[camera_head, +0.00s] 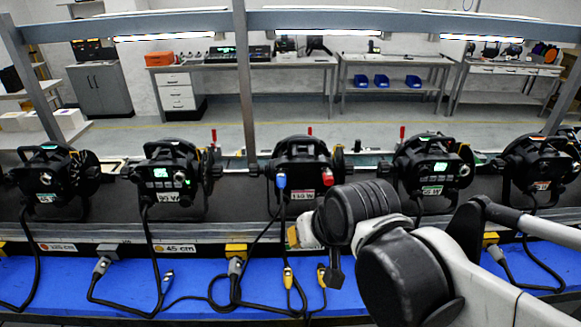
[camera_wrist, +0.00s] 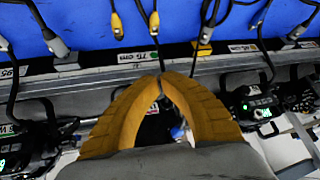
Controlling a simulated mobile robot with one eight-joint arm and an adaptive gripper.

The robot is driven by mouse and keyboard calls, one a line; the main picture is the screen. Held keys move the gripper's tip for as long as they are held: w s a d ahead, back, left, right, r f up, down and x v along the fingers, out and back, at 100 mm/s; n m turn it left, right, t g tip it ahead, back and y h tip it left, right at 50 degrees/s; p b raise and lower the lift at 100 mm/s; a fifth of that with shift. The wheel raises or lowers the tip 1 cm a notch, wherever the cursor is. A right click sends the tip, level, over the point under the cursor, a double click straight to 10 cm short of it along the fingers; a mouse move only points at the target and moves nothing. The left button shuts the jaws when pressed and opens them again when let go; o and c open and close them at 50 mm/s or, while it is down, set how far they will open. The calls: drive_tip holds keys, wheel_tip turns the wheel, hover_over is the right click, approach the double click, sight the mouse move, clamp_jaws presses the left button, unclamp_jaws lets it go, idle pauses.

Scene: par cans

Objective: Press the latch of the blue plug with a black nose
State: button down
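A blue plug (camera_head: 281,181) sits in the left socket on the back of the middle par can (camera_head: 300,165), with a cable hanging down from it. Its nose and latch are too small or hidden to make out. My gripper (camera_head: 334,276) hangs in front of the middle can, low and to the right of the blue plug, apart from it. In the wrist view, the yellow fingers of my gripper (camera_wrist: 160,78) meet at their tips with nothing seen between them. A bluish spot (camera_wrist: 177,132) shows between the fingers, perhaps the blue plug.
A red plug (camera_head: 327,177) sits right of the blue one. Other par cans (camera_head: 171,178) (camera_head: 434,170) stand on both sides along the dark bench. Yellow plugs (camera_head: 288,277) and loose cables lie on the blue mat (camera_head: 60,285) in front. A metal post (camera_head: 244,80) rises behind.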

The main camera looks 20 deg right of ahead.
drive_tip(key=w+r+m+p, duration=0.2)
drive_tip(key=w+r+p, duration=0.5)
drive_tip(key=r+p, duration=0.3)
wheel_tip(320, 180, up, 8)
drive_tip(key=m+y+p, duration=0.2)
drive_tip(key=p, duration=1.3)
hover_over(281, 174)
drive_tip(key=shift+w+a+p, duration=0.25)
drive_tip(key=shift+w+p, duration=0.1)
drive_tip(key=shift+w, duration=0.2)
drive_tip(key=shift+f, duration=0.2)
wheel_tip(281, 174, down, 9)
drive_tip(key=b, duration=0.7)
drive_tip(key=shift+r, duration=0.15)
drive_tip(key=shift+b, duration=0.3)
drive_tip(key=shift+f+b, duration=0.35)
drive_tip(key=shift+f, duration=0.05)
